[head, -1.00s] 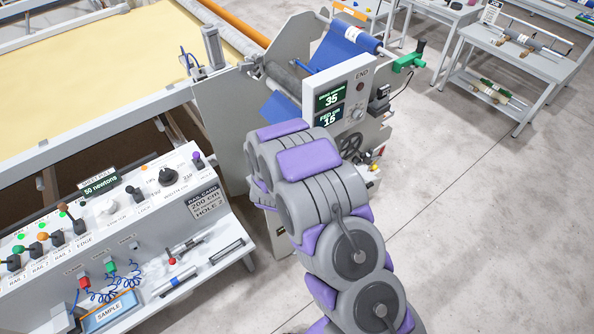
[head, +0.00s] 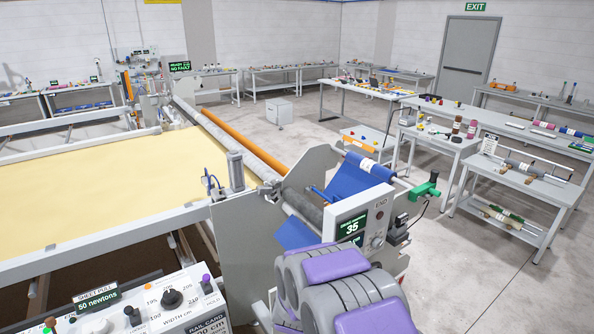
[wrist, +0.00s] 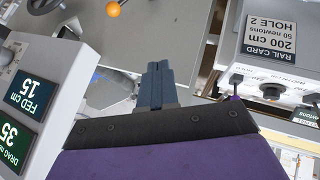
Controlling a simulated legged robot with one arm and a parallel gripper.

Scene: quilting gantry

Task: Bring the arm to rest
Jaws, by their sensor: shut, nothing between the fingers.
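My gripper (wrist: 158,84) shows in the wrist view with its two dark fingers together and nothing between them. It is between the end-plate display panel (wrist: 22,100) at left and the rail card (wrist: 270,37) on the control console at right, apart from both as far as I can see. In the head view my purple and grey arm is at the bottom, in front of the gantry's end plate (head: 237,235). The gripper itself is hidden there.
The gantry's end display (head: 352,226), blue roll (head: 358,180) and green crank handle (head: 425,189) are close beyond my arm. The console (head: 150,305) is at lower left. Yellow fabric (head: 110,195) lies on the frame. Grey floor (head: 455,290) is clear at right.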

